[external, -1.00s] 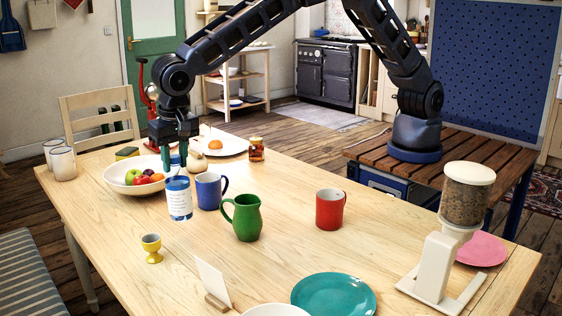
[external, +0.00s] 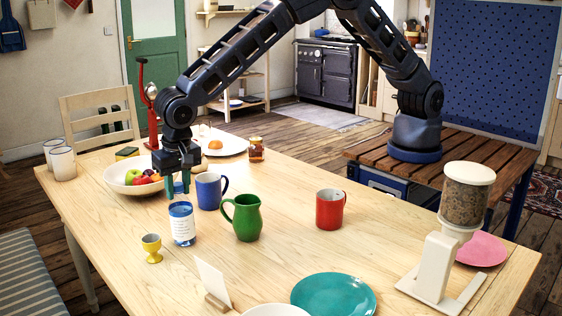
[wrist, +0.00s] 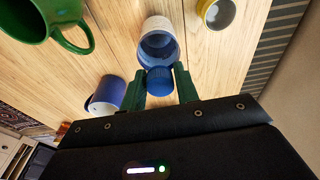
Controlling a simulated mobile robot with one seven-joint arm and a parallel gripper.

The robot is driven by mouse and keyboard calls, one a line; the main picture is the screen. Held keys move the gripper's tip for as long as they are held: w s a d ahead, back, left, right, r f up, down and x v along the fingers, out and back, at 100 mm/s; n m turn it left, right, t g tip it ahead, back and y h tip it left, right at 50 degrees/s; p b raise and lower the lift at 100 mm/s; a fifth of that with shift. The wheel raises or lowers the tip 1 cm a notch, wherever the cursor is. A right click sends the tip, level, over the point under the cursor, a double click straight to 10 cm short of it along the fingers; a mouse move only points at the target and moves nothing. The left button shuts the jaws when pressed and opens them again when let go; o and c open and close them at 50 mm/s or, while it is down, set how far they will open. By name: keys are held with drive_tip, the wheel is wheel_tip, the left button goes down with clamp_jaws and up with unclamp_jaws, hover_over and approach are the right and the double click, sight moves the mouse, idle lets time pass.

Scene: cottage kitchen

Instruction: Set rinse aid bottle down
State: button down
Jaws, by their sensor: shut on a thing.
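The rinse aid bottle (external: 182,226) has a white label, a blue body and a blue cap. It hangs upright below my gripper (external: 178,190), left of the blue mug and green jug. In the wrist view, the green fingers of my gripper (wrist: 159,82) are shut on the bottle's blue cap (wrist: 160,80), and the bottle's body (wrist: 157,25) extends beyond it. Its base is at or just above the wooden table (external: 115,222); I cannot tell whether it touches.
A yellow egg cup (external: 152,248) stands close at left front. The blue mug (external: 209,191) and green jug (external: 243,217) are close on the right. A fruit bowl (external: 115,185) is behind left. A card in a holder (external: 213,282) stands in front; bare wood lies between.

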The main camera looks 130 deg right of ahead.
drive_tip(key=c, duration=1)
unclamp_jaws()
drive_tip(key=shift+f, duration=0.1)
drive_tip(key=shift+c, duration=0.2)
wheel_tip(320, 180, up, 12)
drive_tip(key=a+r, duration=0.1)
drive_tip(key=a, duration=0.1)
drive_tip(key=s+a+r+n+t+y, duration=0.1)
drive_tip(key=s+a+r+n, duration=0.35)
drive_tip(key=s+r, duration=0.8)
drive_tip(key=s+a+r+n+t, duration=0.1)
drive_tip(key=s+a+r+n, duration=0.4)
drive_tip(key=s+r, duration=0.7)
drive_tip(key=s+a+f+n+t, duration=0.1)
drive_tip(key=s+a+f+n, duration=0.1)
drive_tip(key=s, duration=0.9)
drive_tip(key=s+a+f+n, duration=0.2)
drive_tip(key=s+a+n, duration=0.1)
drive_tip(key=s, duration=0.9)
drive_tip(key=s+a+f+n+t, duration=0.1)
drive_tip(key=s+a+f+n, duration=0.1)
drive_tip(key=s, duration=0.9)
drive_tip(key=shift+s+a+f+n+t+y, duration=0.35)
drive_tip(key=shift+f+n, duration=0.2)
drive_tip(key=shift+n, duration=0.2)
